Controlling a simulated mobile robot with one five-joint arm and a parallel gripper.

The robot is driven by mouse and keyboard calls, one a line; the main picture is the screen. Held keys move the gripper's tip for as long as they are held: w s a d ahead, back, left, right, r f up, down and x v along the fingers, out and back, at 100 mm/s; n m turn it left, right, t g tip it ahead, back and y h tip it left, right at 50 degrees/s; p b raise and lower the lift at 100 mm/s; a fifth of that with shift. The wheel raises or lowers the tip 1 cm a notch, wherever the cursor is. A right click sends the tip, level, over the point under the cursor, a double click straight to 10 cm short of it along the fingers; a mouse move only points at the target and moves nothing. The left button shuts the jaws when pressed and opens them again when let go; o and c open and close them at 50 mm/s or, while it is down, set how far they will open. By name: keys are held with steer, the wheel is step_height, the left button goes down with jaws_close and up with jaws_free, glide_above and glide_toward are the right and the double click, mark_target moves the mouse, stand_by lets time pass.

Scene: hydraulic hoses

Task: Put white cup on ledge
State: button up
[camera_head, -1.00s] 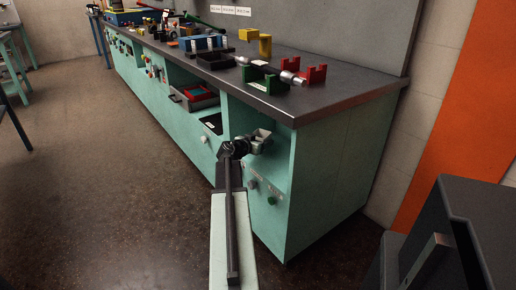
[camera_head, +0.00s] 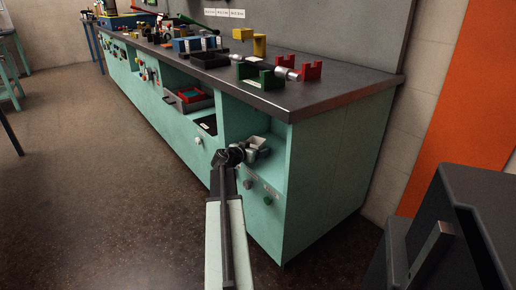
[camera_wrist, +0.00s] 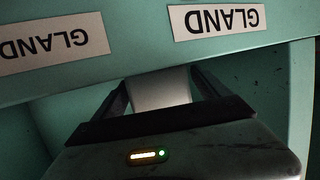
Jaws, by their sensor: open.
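My gripper (camera_head: 260,146) is at the opening of the end compartment in the green bench. In the wrist view my gripper (camera_wrist: 160,92) is open, with a dark finger on either side of a pale, whitish piece (camera_wrist: 160,88), which looks like the white cup. Its lower part is hidden behind the gripper body, and I cannot tell whether the fingers touch it. In the head view a small pale shape (camera_head: 256,141) shows at the gripper, too small to make out. I cannot tell which surface is the ledge.
The dark bench top (camera_head: 330,88) carries a green bracket (camera_head: 262,80), a red bracket (camera_head: 312,70) and a yellow part (camera_head: 259,44). GLAND labels (camera_wrist: 215,20) are on the green edge close above my gripper.

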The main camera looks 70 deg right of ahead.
steer(key=shift+a+r+p, duration=0.2)
steer(key=shift+r+p, duration=0.1)
steer(key=p+v, duration=0.3)
steer(key=v, duration=0.8)
steer(key=shift+a, duration=0.25)
